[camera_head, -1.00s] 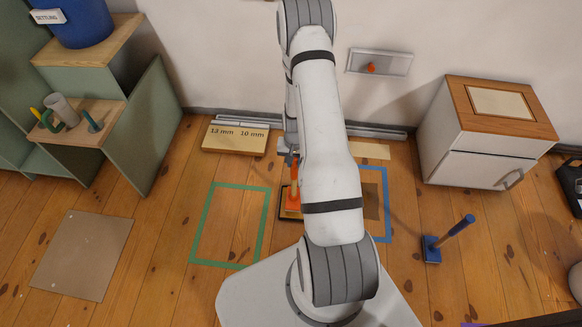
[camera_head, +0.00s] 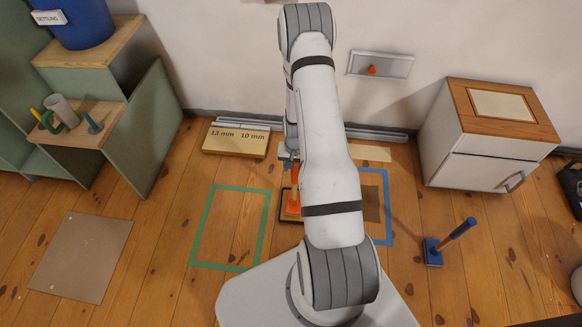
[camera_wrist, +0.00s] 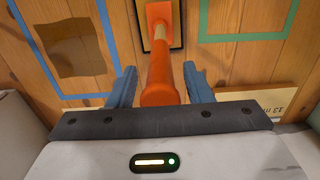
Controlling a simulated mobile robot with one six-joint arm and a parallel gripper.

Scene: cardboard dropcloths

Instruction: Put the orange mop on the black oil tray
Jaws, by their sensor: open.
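The orange mop (camera_head: 293,207) stands on the floor side of my arm, its head inside the dark edge of the black oil tray (camera_head: 283,208). In the wrist view the mop (camera_wrist: 159,74) shows its thick orange grip, a pale shaft and the orange head, which overlaps the black tray (camera_wrist: 180,30). My gripper (camera_wrist: 160,84) is open, with one blue finger on each side of the mop's grip and visible gaps between. In the head view my arm hides part of the tray and most of the gripper.
Green tape (camera_head: 198,228) outlines a floor area left of the tray; blue tape (camera_head: 388,205) outlines one to the right. A blue tool (camera_head: 433,252) stands farther right. A marked wooden board (camera_head: 235,141) lies near the wall. A brown sheet (camera_head: 82,258) lies left.

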